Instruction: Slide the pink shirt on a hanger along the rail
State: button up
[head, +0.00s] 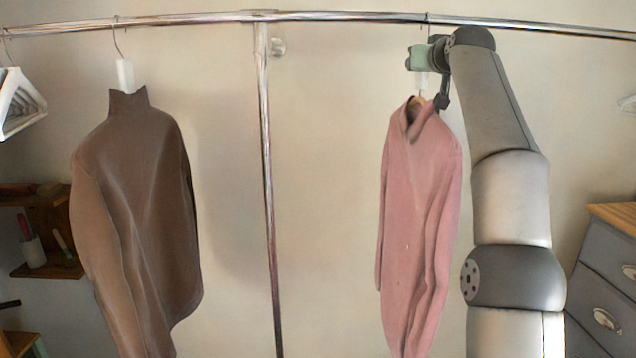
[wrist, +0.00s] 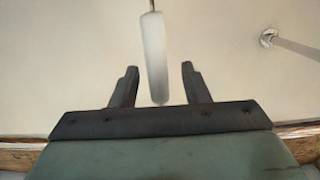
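The pink shirt (head: 418,205) hangs right of centre in the head view from a hanger whose hook (head: 428,22) is over the metal rail (head: 350,17). The hanger's white neck (wrist: 153,58) shows in the wrist view between the two dark fingers of my gripper (wrist: 159,68). The fingers are open, with a visible gap on each side of the neck. In the head view my gripper is at the hanger, just below the rail and above the shirt collar; its fingers are partly hidden there.
A brown shirt (head: 140,210) hangs on the rail at the left, with white hangers (head: 18,100) farther left. A vertical metal post (head: 266,180) stands between the shirts. The rail between the shirts is free of garments. A grey drawer chest (head: 605,285) stands at right.

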jog(key=shift+f, duration=0.1)
jog(key=shift+c, duration=0.6)
jog(key=shift+s, duration=0.1)
jog(key=shift+s+b, duration=0.25)
jog(key=shift+b, duration=0.15)
jog(key=s+r+b, duration=0.1)
jog(key=s+b, duration=0.6)
jog(key=s, duration=0.5)
jog(key=shift+d+r, duration=0.2)
jog(key=shift+d, duration=0.05)
jog(key=shift+s, duration=0.1)
